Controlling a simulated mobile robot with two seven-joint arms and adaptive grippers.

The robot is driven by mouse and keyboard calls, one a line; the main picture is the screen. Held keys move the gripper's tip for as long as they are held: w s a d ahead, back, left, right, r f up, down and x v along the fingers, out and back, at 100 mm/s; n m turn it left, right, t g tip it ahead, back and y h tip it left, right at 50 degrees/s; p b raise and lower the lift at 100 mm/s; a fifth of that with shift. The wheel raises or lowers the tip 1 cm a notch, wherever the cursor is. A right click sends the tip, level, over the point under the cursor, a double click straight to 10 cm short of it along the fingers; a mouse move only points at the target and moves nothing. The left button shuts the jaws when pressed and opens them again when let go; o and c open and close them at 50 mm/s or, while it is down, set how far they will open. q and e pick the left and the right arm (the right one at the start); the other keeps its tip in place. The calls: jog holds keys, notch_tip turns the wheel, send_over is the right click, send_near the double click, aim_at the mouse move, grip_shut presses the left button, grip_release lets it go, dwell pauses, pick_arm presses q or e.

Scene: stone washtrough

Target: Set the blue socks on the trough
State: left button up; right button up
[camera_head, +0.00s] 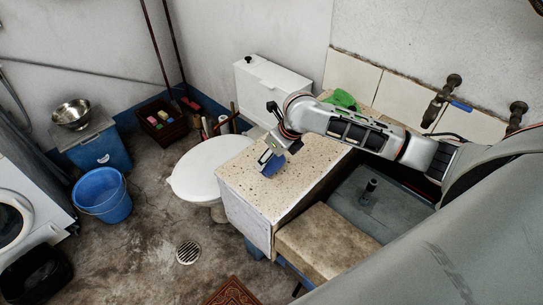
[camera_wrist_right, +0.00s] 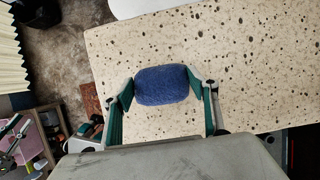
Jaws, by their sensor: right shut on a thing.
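The blue socks (camera_head: 269,163) show as a rolled blue bundle at the left part of the speckled stone top of the trough (camera_head: 237,177). In the right wrist view the blue socks (camera_wrist_right: 162,85) sit between the two fingers of my right gripper (camera_wrist_right: 161,88), which is shut on them. The speckled top (camera_wrist_right: 250,60) fills the view behind them. I cannot tell whether the bundle touches the stone or is held just above it. In the head view my right gripper (camera_head: 272,155) hides part of the socks. My left gripper is not in view.
A toilet (camera_head: 205,166) stands just left of the trough. A sunken basin (camera_head: 366,205) lies on the right. The stone top around the socks is clear.

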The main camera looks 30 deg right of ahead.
jog(key=o, duration=1.2)
jog(key=v, duration=1.2)
